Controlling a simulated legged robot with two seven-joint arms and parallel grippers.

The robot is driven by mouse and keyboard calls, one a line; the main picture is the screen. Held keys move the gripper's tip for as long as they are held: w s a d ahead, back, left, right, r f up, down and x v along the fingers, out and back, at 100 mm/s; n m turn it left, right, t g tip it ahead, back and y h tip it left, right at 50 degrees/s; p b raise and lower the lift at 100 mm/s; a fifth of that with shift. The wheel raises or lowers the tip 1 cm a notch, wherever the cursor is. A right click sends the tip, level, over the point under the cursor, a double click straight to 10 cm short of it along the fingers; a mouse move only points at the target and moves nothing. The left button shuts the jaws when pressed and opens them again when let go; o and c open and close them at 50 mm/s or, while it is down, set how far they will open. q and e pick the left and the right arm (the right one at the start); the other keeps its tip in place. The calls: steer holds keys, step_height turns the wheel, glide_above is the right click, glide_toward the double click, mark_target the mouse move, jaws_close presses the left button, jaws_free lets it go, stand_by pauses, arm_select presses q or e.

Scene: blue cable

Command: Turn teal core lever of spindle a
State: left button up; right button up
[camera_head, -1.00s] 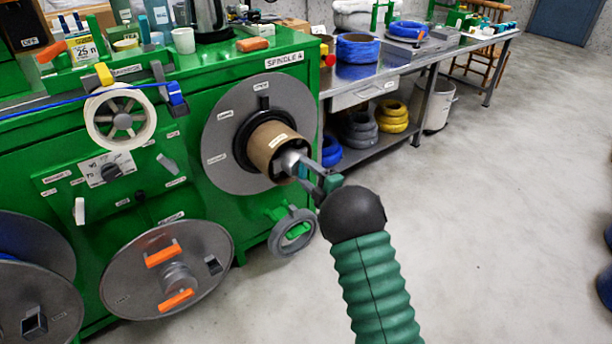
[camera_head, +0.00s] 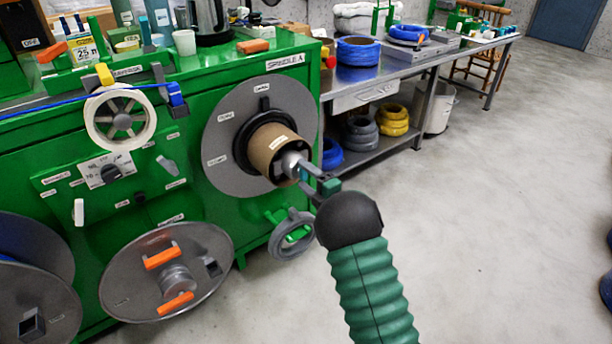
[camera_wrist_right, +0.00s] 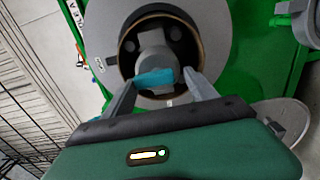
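Spindle A on the green machine carries a grey disc (camera_head: 226,123) and a brown cardboard core (camera_head: 268,145) with its open end facing me. The teal lever (camera_wrist_right: 155,79) sits at the core's mouth, in front of a grey hub (camera_wrist_right: 155,52); in the head view my gripper mostly hides it. My right gripper (camera_head: 304,173) is at the core's mouth. In the right wrist view its fingers (camera_wrist_right: 160,84) are spread, one on each side of the teal lever. The left finger looks close against the lever; a small gap shows at the right one. My left gripper is out of view.
A grey handwheel (camera_head: 292,236) is below the spindle, and a large reel with orange handles (camera_head: 161,257) is at lower left. A metal bench (camera_head: 385,72) with blue coils stands behind.

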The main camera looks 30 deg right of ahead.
steer(key=shift+o, duration=0.8)
steer(key=shift+r, duration=0.15)
steer(key=shift+s+d, duration=0.1)
steer(key=shift+s, duration=0.05)
steer(key=s+d+p, duration=0.1)
steer(key=s+p, duration=0.3)
steer(key=s, duration=1.2)
steer(key=shift+s, duration=0.2)
steer(key=shift+w+d, duration=0.1)
steer(key=shift+d, duration=0.05)
